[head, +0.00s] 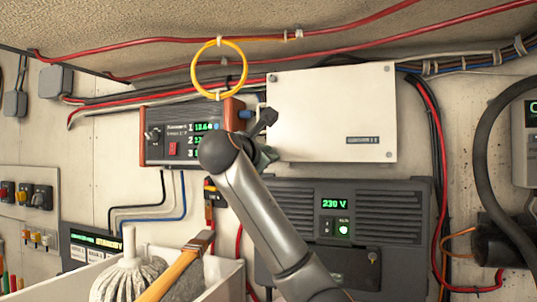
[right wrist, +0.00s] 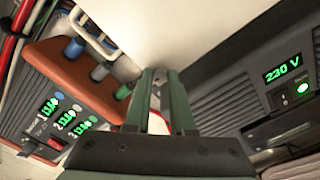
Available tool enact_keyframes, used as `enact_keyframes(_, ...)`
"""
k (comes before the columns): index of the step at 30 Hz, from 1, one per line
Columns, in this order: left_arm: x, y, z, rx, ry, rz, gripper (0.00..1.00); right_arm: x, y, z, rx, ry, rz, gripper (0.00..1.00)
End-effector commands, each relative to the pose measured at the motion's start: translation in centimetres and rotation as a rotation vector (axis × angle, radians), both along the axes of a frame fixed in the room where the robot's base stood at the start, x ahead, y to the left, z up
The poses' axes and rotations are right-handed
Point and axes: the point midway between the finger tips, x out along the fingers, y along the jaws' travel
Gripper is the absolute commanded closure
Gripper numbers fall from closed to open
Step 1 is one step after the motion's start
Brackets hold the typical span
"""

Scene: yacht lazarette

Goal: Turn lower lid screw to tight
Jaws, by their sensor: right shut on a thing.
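The white lid (head: 332,115) is a flat box cover on the wall, with screws at its corners. It also fills the top middle of the right wrist view (right wrist: 200,35). My right gripper (head: 269,154) is at the lid's lower left corner. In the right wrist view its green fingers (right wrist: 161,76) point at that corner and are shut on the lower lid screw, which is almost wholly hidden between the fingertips. The turn of the screw cannot be read. My left gripper is in neither view.
An orange-ended meter unit (head: 180,135) with green digits is close left of my right wrist. A dark 230 V panel (head: 345,225) is just below the lid. A yellow cable loop (head: 245,68) hangs above. A white bin (head: 226,280) with a mop head stands low at left.

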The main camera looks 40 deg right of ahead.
Motion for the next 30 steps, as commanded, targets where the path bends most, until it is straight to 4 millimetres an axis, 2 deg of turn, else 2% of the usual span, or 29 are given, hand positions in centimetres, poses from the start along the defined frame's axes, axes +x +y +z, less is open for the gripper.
enact_keyframes(1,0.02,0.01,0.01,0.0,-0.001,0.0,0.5,-0.01,-0.01,-0.01,0.001,0.0,-0.001,0.91)
enact_keyframes(4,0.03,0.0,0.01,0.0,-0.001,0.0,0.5,-0.01,-0.01,-0.01,0.001,0.0,-0.001,1.0)
enact_keyframes(20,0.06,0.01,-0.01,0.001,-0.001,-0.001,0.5,-0.01,0.0,-0.05,0.01,-0.017,-0.001,1.0)
enact_keyframes(30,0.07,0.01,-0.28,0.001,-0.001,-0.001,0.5,-0.01,0.01,-0.12,0.097,-0.186,-0.001,1.0)
